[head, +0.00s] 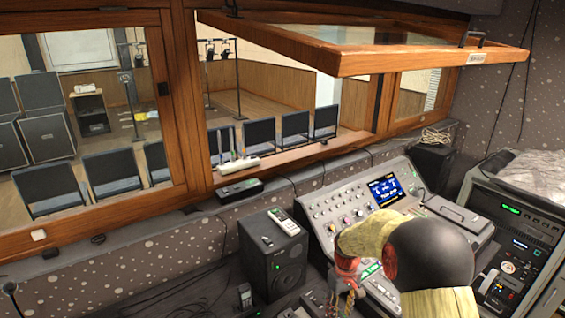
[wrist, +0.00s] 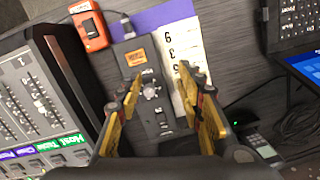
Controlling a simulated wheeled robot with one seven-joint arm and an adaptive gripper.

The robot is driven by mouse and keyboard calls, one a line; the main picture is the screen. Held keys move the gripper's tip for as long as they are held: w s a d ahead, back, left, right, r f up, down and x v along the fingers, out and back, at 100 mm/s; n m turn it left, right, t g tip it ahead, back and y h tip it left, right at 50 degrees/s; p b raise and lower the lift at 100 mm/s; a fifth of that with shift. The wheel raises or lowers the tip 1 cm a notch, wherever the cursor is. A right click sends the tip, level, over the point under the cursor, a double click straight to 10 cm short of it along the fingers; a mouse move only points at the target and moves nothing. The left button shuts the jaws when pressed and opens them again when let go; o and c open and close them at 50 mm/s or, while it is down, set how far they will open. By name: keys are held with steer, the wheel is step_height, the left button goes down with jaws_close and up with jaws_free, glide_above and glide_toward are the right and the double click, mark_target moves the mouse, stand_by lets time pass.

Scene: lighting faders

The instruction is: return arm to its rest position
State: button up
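My gripper (head: 346,287) hangs over the desk in front of the lighting console (head: 325,208), at the end of my yellow arm with its large black joint. In the wrist view my gripper (wrist: 158,82) has its two yellow fingers spread apart, with nothing held between them. Below the fingers lies a dark device (wrist: 140,62) with an orange label. The console's faders (wrist: 25,110) show at the left of the wrist view, with coloured labels such as Host under them. My arm hides part of the console in the head view.
A black speaker (head: 272,262) stands left of the console, with small handsets on it. A rack (head: 522,235) stands at the right. A hinged wooden window frame (head: 400,60) juts out above. An orange gadget (wrist: 90,28) and a purple-and-white sheet (wrist: 165,20) lie on the desk.

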steer(key=s+r+m+t+b, duration=0.2)
steer(key=s+r+m+t, duration=0.2)
steer(key=s+r, duration=2.2)
steer(key=shift+s+r+t, duration=0.35)
steer(key=shift+s+t, duration=1.05)
steer(key=shift+s, duration=0.45)
